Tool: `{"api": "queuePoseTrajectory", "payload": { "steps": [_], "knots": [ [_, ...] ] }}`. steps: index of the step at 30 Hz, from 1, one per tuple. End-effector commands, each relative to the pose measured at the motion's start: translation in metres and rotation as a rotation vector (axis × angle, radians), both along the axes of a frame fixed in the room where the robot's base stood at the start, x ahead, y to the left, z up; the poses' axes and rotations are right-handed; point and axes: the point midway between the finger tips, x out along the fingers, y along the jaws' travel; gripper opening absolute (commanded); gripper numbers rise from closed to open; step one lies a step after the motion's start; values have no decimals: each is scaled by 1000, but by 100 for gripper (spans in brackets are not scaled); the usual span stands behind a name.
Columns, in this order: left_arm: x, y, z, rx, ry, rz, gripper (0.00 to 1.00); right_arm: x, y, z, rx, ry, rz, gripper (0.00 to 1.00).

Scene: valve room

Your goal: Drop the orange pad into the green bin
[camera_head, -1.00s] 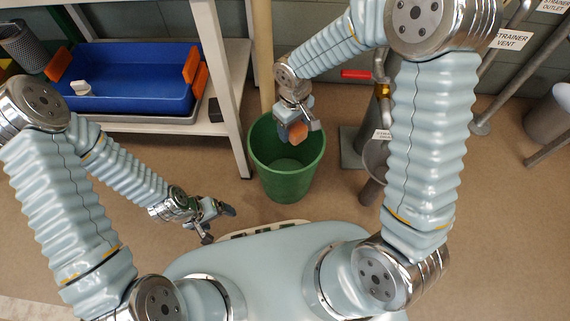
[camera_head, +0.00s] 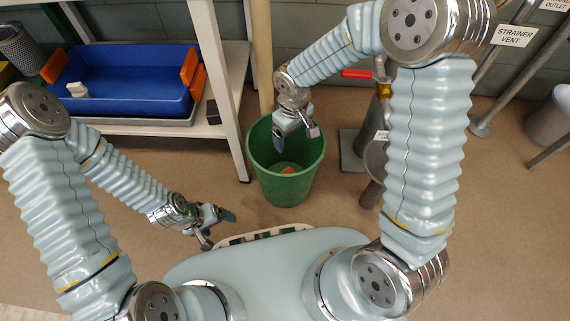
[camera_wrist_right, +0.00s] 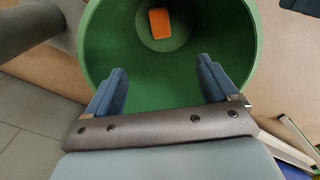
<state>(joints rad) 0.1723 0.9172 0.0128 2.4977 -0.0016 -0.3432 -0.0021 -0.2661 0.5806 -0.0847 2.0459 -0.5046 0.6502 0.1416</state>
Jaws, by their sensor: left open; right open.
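The green bin (camera_head: 284,190) stands on the floor in front of my base; it also fills the upper part of the right wrist view (camera_wrist_right: 240,40). The orange pad (camera_wrist_right: 160,22) lies on the bottom inside the bin, and a small part of it shows in the head view (camera_head: 287,170). My right gripper (camera_head: 300,136) is over the bin's mouth, fingers pointing down, open and empty, apart from the pad. Its two blue-grey fingers are spread in the right wrist view (camera_wrist_right: 165,85). My left gripper (camera_head: 220,226) is open and empty, left of the bin, near my base.
A white shelf (camera_head: 228,90) with a blue tray (camera_head: 130,95) with orange handles stands left of the bin. A pipe with a red handle (camera_head: 357,74) stands close to the right. Open floor lies further right.

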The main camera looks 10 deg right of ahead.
Motion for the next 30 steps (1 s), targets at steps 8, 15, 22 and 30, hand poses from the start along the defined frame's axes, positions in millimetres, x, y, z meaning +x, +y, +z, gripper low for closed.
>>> {"api": "queuePoseTrajectory", "payload": {
  "steps": [8, 15, 22, 30],
  "knots": [
    [0, 1, 14, 1, 0, 0, 87, 1, 0, 51, 1, -5, 0, 87],
    [0, 2, 26, 5, -3, 2, 87, 1, 1, 107, 2, -4, 1, 87],
    [1, 3, 30, 7, -4, 4, 87, 0, 0, 134, 1, -2, 0, 87],
    [1, 3, 30, 7, -4, 4, 87, 0, 0, 137, 0, -1, 0, 87]
  ]
}}
